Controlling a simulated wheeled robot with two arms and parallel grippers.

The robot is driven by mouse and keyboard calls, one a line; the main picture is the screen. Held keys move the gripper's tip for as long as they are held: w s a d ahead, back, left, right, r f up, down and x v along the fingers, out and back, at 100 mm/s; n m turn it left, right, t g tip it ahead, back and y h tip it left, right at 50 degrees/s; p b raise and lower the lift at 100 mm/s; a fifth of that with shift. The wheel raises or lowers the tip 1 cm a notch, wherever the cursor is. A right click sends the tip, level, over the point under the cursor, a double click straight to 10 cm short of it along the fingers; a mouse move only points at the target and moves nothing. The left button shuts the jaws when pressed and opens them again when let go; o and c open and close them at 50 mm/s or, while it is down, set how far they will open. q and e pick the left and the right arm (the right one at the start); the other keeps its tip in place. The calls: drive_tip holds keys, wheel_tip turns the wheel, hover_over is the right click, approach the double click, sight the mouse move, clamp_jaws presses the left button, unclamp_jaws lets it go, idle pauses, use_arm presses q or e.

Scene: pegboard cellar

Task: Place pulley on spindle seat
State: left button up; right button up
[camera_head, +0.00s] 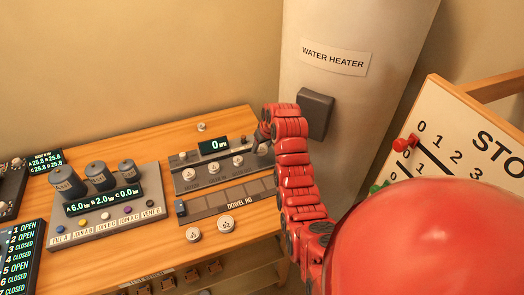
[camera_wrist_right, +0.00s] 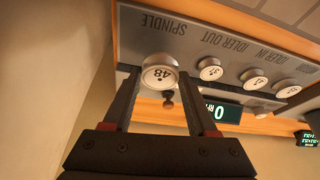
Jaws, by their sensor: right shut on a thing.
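My right gripper (camera_head: 260,143) is at the right end of the dark pulley panel (camera_head: 222,180). In the right wrist view the gripper (camera_wrist_right: 160,76) is shut on a white pulley marked 48 (camera_wrist_right: 159,73), its numbered face toward the camera. The pulley is beside the SPINDLE lettering (camera_wrist_right: 158,25), at the spindle end of the panel. The seat under it is hidden, and I cannot tell whether the pulley touches it. Several other pulleys sit in a row along the panel, including one near IDLER OUT (camera_wrist_right: 210,69). My left gripper is not in view.
An RPM display (camera_head: 213,146) reading 0 stands behind the row. The dowel jig (camera_head: 232,197) and two loose white pulleys (camera_head: 194,235) are in front. A grey gauge block (camera_head: 110,205) is left. The water heater (camera_head: 335,110) rises close behind my right arm.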

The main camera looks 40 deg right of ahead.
sight(263, 147)
drive_tip(key=shift+w+d+f, duration=0.15)
drive_tip(key=shift+w+d, duration=0.2)
drive_tip(key=shift+w, duration=0.2)
drive_tip(key=shift+f+p, duration=0.15)
drive_tip(key=shift+p, duration=0.3)
wheel_tip(263, 147, down, 2)
drive_tip(key=shift+f+p, duration=0.25)
drive_tip(key=shift+p, duration=0.6)
drive_tip(key=shift+f, duration=0.4)
drive_tip(key=shift+f, duration=0.1)
drive_tip(key=o, duration=0.9)
drive_tip(key=shift+f+b, duration=0.1)
drive_tip(key=shift+b, duration=0.2)
drive_tip(key=o, duration=0.5)
